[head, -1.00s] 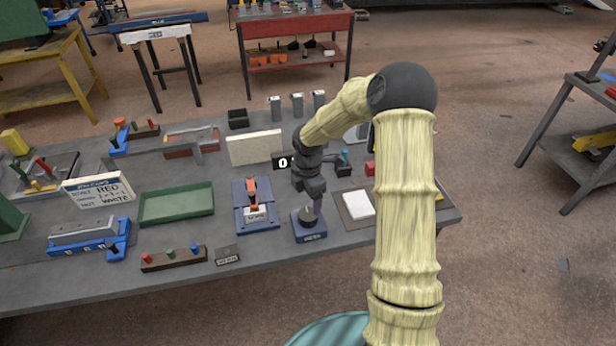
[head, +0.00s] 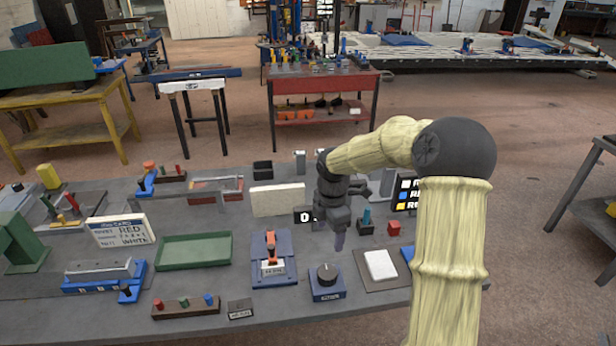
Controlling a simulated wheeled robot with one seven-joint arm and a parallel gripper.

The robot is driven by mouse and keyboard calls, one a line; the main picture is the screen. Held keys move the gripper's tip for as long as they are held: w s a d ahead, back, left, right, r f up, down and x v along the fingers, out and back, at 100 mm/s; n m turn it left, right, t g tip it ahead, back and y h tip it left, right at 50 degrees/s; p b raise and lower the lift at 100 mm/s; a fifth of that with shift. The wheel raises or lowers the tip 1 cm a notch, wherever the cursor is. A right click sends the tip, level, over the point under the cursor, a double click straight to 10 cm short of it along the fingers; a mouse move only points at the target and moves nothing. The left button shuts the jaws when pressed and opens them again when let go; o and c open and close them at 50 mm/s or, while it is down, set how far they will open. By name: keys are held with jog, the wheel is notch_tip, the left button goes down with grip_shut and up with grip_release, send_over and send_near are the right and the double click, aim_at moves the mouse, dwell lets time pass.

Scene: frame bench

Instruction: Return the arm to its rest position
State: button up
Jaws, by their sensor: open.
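My gripper (head: 340,238) hangs at the end of my arm, pointing down over the grey bench (head: 200,325). It is open, and nothing shows between its fingers, which look small and dark here. In the picture it sits just above and behind the blue box with a black round knob (head: 326,274), with a visible gap between them. My arm bends at a dark elbow joint at the right and hides part of the bench's right side.
Left of the knob box stand a blue unit with a red lever (head: 270,251) and a green tray (head: 194,250). A white board (head: 278,200) stands behind.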

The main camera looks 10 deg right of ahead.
jog(key=shift+s, duration=0.1)
jog(key=s+r+m+t, duration=0.2)
jog(key=s+r+m, duration=0.1)
jog(key=s+m, duration=1.7)
jog(key=shift+s+m+t, duration=0.3)
jog(key=shift+s+m, duration=0.05)
jog(key=shift+m, duration=0.25)
jog(key=shift+a, duration=0.1)
